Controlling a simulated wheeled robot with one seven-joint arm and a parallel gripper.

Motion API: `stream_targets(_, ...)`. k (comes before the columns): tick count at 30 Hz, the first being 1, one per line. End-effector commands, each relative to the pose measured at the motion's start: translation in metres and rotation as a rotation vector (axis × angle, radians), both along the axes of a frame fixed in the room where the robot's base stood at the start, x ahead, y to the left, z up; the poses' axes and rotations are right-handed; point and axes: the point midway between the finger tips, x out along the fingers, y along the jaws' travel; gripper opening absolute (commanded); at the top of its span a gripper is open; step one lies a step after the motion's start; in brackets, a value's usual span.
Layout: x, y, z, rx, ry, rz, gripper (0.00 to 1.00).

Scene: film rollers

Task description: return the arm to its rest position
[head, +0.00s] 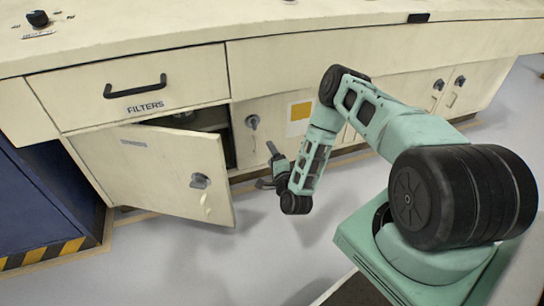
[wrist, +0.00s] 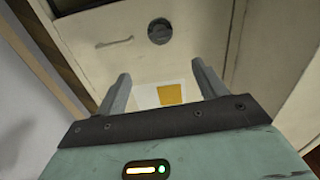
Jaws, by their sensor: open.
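My arm is teal and black. It reaches out from the right in the head view and bends down in front of the cream cabinet. My gripper (head: 270,166) is at the arm's lower end, in front of the closed cabinet door and to the right of the open door. In the wrist view my gripper (wrist: 160,88) shows two grey fingers spread apart with nothing between them. The cabinet front with a white and yellow label (wrist: 171,95) shows beyond the fingers.
The cabinet door (head: 165,172) at left stands ajar, with a dark object (head: 203,118) partly visible inside. Above it is a closed drawer marked FILTERS (head: 150,85). A dark blue unit (head: 45,195) with striped edging stands at left. The grey floor (head: 240,265) in front is clear.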

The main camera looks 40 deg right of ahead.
Motion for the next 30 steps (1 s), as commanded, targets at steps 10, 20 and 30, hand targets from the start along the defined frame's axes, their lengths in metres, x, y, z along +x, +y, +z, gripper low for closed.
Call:
stream_targets(10, 0.0, 0.0, 0.0, 0.0, 0.0, 0.0, 0.71)
stream_targets(20, 0.042, 0.021, 0.039, -0.2, 0.201, 0.201, 0.71)
stream_targets(30, 0.049, 0.055, 0.117, -0.634, 0.602, 0.534, 0.71)
